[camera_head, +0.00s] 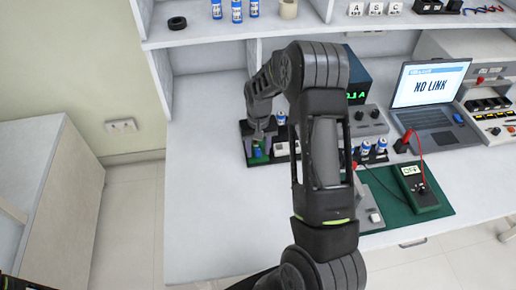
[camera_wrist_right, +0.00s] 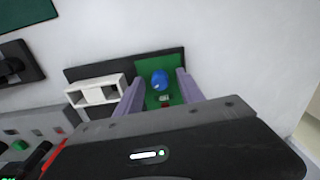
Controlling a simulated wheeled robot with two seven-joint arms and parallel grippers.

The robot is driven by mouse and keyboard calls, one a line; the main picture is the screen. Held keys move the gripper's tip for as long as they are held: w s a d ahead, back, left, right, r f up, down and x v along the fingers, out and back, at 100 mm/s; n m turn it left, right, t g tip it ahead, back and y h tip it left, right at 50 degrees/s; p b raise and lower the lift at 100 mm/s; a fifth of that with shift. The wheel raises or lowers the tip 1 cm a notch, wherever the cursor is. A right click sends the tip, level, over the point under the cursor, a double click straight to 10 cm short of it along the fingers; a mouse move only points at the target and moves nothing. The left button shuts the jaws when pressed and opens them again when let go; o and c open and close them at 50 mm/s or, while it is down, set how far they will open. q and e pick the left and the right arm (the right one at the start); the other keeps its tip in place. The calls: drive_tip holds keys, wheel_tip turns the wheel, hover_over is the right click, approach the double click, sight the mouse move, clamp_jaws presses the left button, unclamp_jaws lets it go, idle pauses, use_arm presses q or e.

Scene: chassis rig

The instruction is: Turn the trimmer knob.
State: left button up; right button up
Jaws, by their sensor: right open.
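The trimmer knob is a small blue round cap (camera_wrist_right: 160,79) on a green board (camera_wrist_right: 173,62) in the right wrist view. In the head view the knob (camera_head: 257,153) is a small blue spot on the green board, in a dark holder at the bench's left part. My right gripper (camera_head: 259,138) is above the board, pointing down. In the wrist view its two pale fingers (camera_wrist_right: 160,88) are open, one on each side of the knob; I cannot tell whether they touch it.
A white slotted block (camera_wrist_right: 97,93) stands beside the board. Farther right are blue-white cylinders (camera_head: 365,148), a green meter (camera_head: 419,187) on a mat and a laptop (camera_head: 430,95) reading "NO LINK". A shelf (camera_head: 215,33) runs behind. The bench's front left (camera_head: 215,220) is clear.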

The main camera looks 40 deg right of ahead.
sight(259, 151)
drive_tip(key=shift+r, duration=0.1)
wheel_tip(259, 151, up, 8)
drive_tip(key=shift+f+b, duration=0.2)
drive_tip(key=shift+b, duration=0.45)
